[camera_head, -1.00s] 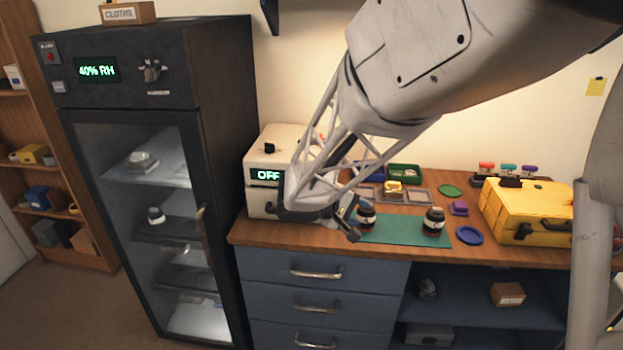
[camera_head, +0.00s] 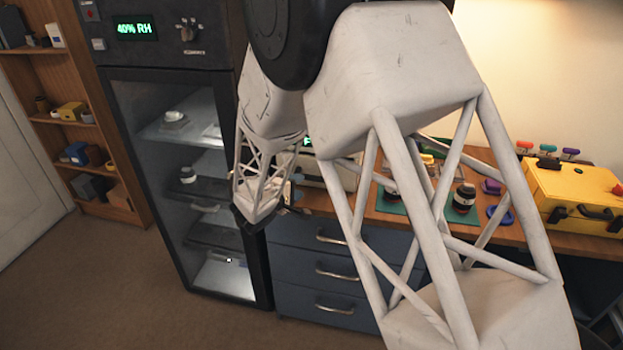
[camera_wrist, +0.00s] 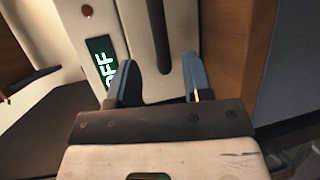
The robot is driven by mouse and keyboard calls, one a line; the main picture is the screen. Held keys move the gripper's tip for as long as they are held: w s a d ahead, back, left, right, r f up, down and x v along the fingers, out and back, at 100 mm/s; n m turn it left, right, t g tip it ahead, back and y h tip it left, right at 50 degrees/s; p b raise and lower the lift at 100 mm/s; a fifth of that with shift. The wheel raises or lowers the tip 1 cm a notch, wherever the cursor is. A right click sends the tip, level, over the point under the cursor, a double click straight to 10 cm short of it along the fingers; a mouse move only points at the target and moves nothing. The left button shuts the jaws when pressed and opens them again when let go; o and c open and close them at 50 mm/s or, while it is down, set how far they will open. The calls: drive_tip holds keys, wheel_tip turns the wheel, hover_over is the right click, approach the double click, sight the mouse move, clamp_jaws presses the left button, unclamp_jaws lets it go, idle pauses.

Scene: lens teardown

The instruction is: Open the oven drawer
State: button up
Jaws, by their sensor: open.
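The oven is a cream box with a dark display reading OFF. In the head view most of the oven (camera_head: 345,177) is hidden behind my arm. In the wrist view the oven front (camera_wrist: 140,22) appears turned on its side, with the OFF display (camera_wrist: 103,66) at left and a long dark vertical bar or slot, seemingly the drawer handle (camera_wrist: 158,35), near the middle. My gripper (camera_wrist: 160,77) is open, its two fingers on either side of the line of this dark bar. I cannot tell whether they touch it. No gap shows the drawer open.
A dark dry cabinet (camera_head: 165,65) with a glass door stands left of the oven. Blue drawers (camera_head: 310,262) are below the bench. The floor in front is clear.

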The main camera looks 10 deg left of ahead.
sight(309, 179)
drive_tip(key=shift+w, duration=0.1)
idle(0.3)
drive_tip(key=shift+x, duration=3.8)
clamp_jaws()
